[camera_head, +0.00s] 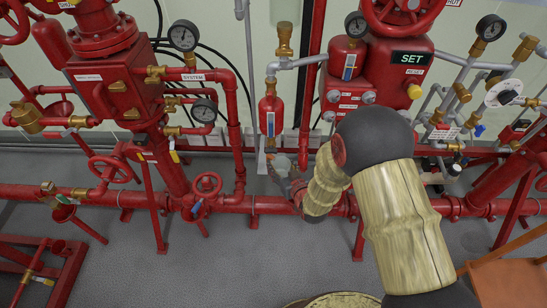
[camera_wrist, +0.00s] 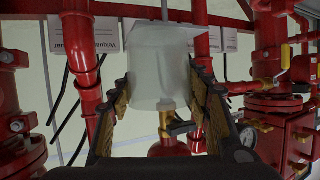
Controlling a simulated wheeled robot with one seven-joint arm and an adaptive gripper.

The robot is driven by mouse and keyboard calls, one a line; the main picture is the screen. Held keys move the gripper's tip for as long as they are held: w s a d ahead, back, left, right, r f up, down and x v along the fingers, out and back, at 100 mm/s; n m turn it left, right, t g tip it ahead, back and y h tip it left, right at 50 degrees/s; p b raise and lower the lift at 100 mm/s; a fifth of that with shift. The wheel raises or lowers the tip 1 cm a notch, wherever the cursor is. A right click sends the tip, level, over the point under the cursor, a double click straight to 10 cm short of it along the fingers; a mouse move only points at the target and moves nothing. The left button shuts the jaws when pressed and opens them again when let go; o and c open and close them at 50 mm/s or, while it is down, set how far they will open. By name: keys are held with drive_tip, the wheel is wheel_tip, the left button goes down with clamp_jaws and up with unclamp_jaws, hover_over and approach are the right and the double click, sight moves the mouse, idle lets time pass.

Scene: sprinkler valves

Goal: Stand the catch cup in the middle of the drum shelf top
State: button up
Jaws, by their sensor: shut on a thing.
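The catch cup (camera_wrist: 158,62) is a translucent whitish cup between the two fingers of my gripper (camera_wrist: 162,92) in the wrist view. The fingers press on its sides, so my gripper is shut on it. In the head view my gripper (camera_head: 285,172) is small, in front of the red pipework, with the pale cup (camera_head: 281,161) partly hidden by the fingers. A round tan top with a rim (camera_head: 335,300), perhaps the drum shelf top, shows only in part at the bottom edge, partly behind my arm. The cup is well away from it.
A brass valve with a black lever (camera_wrist: 172,125) is close to the cup in the wrist view, which looks upside down. Red pipes, gauges and a low horizontal pipe (camera_head: 255,204) run behind my gripper. A wooden chair-like thing (camera_head: 510,270) is at right. Grey floor (camera_head: 240,265) is clear at centre left.

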drive_tip(key=shift+w+a, duration=0.25)
drive_tip(key=shift+w, duration=0.45)
drive_tip(key=shift+w+a, duration=0.25)
drive_tip(key=shift+w, duration=0.45)
drive_tip(key=w, duration=0.1)
drive_tip(key=w+a+b, duration=0.1)
drive_tip(key=w, duration=0.1)
drive_tip(key=shift+w+a+f+b, duration=0.1)
drive_tip(key=shift+w+a+b, duration=0.2)
drive_tip(key=shift+w+b, duration=0.1)
drive_tip(key=shift+s+d+f+b, duration=0.15)
drive_tip(key=shift+f+b, duration=0.3)
drive_tip(key=shift+f, duration=0.3)
drive_tip(key=shift+r, duration=0.1)
drive_tip(key=shift+f, duration=0.2)
drive_tip(key=o, duration=1.2)
drive_tip(key=shift+c, duration=0.2)
